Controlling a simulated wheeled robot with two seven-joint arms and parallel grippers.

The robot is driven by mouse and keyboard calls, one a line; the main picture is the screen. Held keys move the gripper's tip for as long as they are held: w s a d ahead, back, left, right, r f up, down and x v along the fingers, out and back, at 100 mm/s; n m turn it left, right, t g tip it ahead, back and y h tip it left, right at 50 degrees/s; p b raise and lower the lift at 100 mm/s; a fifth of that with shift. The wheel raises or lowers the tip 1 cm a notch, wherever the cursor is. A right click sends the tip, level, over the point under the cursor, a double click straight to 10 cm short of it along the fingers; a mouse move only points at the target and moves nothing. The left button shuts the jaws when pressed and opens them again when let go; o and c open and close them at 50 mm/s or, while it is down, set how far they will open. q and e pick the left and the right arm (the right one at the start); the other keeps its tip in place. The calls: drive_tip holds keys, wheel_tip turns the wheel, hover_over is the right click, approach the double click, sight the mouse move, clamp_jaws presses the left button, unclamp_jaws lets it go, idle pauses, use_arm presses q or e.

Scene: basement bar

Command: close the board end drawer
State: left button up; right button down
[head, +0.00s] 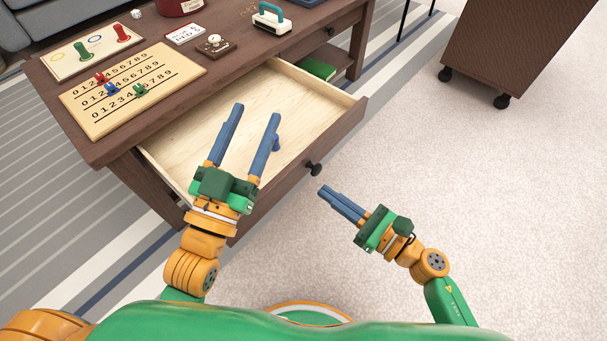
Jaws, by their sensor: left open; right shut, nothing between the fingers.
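The drawer (342,127) at the board end of the brown table is pulled out, showing its pale wood inside. Its dark round knob (314,168) sits on the brown front panel. My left gripper (257,112) is open, its two blue fingers apart and over the drawer in the picture, with nothing between them. Whether it touches the drawer I cannot tell. My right gripper (325,192) is shut and empty, just below and right of the knob, apart from it.
The table top (235,65) bears a number board (132,88) with small coloured pieces, a peg board (93,50), a white card and a teal-handled block. A green item lies in an opening beyond the drawer. A wheeled brown cabinet (515,45) stands right. Carpet between is clear.

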sight(293, 170)
drive_tip(key=x, duration=0.6)
drive_tip(key=shift+w+a, duration=0.3)
drive_tip(key=shift+a, duration=0.15)
use_arm(q)
drive_tip(key=shift+s+r+t, duration=0.25)
drive_tip(key=shift+r+t, duration=0.15)
drive_tip(key=shift+r, duration=0.25)
drive_tip(key=shift+s+r+t, duration=0.25)
drive_tip(key=shift+r+t, duration=0.15)
drive_tip(key=shift+r, duration=0.2)
